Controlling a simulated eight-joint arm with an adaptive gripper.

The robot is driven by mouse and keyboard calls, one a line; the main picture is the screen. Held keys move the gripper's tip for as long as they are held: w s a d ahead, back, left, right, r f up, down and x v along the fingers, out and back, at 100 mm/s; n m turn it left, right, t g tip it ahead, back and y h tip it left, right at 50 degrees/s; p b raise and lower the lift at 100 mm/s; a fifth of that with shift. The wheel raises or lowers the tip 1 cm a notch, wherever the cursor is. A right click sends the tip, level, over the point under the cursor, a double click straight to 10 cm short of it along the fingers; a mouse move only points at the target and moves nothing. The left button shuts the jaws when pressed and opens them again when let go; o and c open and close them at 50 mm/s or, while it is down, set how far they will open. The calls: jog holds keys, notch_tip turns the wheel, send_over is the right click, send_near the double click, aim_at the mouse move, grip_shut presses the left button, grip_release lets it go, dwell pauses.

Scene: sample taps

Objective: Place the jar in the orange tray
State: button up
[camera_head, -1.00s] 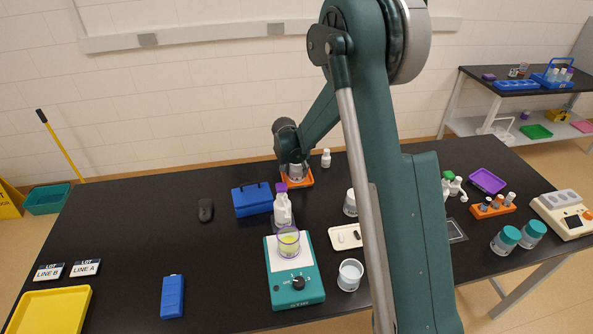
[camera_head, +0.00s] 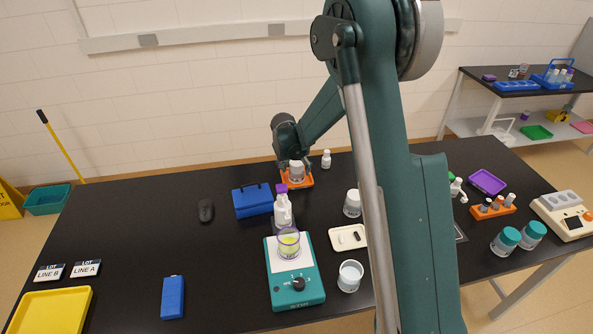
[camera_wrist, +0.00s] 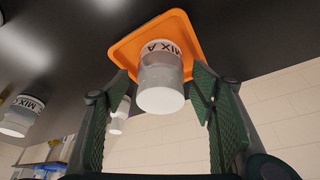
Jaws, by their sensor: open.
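The jar (camera_wrist: 160,80) is clear with a white end and a band reading "MIX A". It appears to stand on the orange tray (camera_wrist: 128,47). In the head view the jar (camera_head: 297,174) shows on the orange tray (camera_head: 304,184) at the back middle of the table. My gripper (camera_wrist: 161,76) is open, with its green-padded fingers on either side of the jar and gaps visible between. In the head view my gripper (camera_head: 293,163) is just above the jar, with its fingers too small to make out.
A small white bottle (camera_head: 326,159) stands close right of the tray. Another labelled jar (camera_head: 352,204) stands to the right. The left middle of the black table is mostly clear.

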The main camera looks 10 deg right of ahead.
jog(key=v, duration=0.9)
jog(key=shift+r, duration=0.25)
jog(key=shift+a, duration=0.1)
jog(key=shift+r, duration=0.1)
dwell(0.3)
jog(key=s+d+r+n+t+y, duration=0.1)
jog(key=s+d+r+n, duration=0.25)
jog(key=s+r, duration=1.55)
jog(key=s+d+f+n+t+y, duration=0.1)
jog(key=s+d+n+t, duration=0.1)
jog(key=s, duration=2.5)
jog(key=shift+s+f+n, duration=0.25)
jog(key=shift+s+n, duration=0.1)
jog(key=shift+n, duration=0.1)
